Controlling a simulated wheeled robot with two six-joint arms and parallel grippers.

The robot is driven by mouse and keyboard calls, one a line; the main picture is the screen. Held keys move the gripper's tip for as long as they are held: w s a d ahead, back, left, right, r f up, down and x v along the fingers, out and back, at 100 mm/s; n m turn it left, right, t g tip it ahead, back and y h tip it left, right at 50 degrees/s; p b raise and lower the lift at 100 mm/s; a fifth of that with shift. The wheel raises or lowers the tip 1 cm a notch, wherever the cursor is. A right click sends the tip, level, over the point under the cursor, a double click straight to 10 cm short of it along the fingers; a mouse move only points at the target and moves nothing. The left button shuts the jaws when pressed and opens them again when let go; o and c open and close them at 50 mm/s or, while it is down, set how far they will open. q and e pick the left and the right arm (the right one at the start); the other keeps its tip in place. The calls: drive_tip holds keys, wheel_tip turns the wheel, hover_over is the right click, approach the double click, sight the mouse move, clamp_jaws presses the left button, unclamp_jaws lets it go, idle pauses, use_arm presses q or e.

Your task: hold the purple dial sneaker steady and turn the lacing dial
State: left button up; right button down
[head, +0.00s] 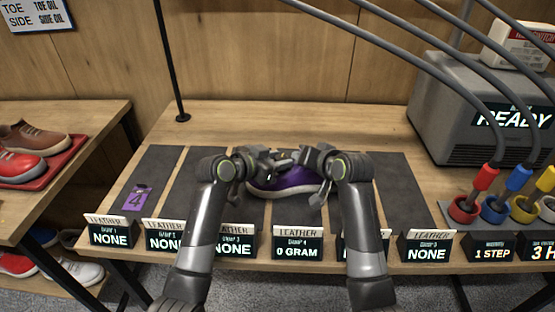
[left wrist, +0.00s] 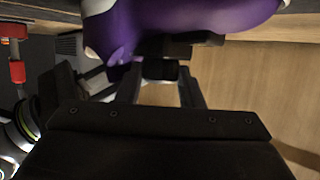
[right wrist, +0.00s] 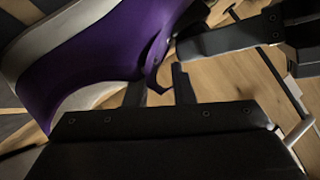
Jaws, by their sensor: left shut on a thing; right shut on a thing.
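The purple dial sneaker (head: 285,185) has a pale sole and sits on a dark mat strip in the middle of the table. Its purple side fills the top of the left wrist view (left wrist: 190,22) and the upper left of the right wrist view (right wrist: 110,55). My left gripper (head: 264,160) is shut on its upper part from the left; a small dark part shows between the fingers. My right gripper (head: 308,162) is shut on its edge from the right. The two grippers are close together. I cannot make out the lacing dial, which the grippers cover or shade.
Several signs (head: 297,246) line the table's front edge. A grey machine (head: 460,110) stands at the back right, with coloured cups (head: 495,211) before it. A purple tag marked 4 (head: 137,198) lies on the left mat. The wooden table behind the sneaker is clear.

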use_arm(q)
drive_tip(key=shift+w+a+f+m+g+h, duration=0.1)
drive_tip(key=shift+w+a+m+g+h, duration=0.05)
drive_tip(key=shift+m+g+h, duration=1.15)
drive_tip(key=o, duration=1)
drive_tip(key=v, duration=1.2)
drive_tip(key=shift+r, duration=0.25)
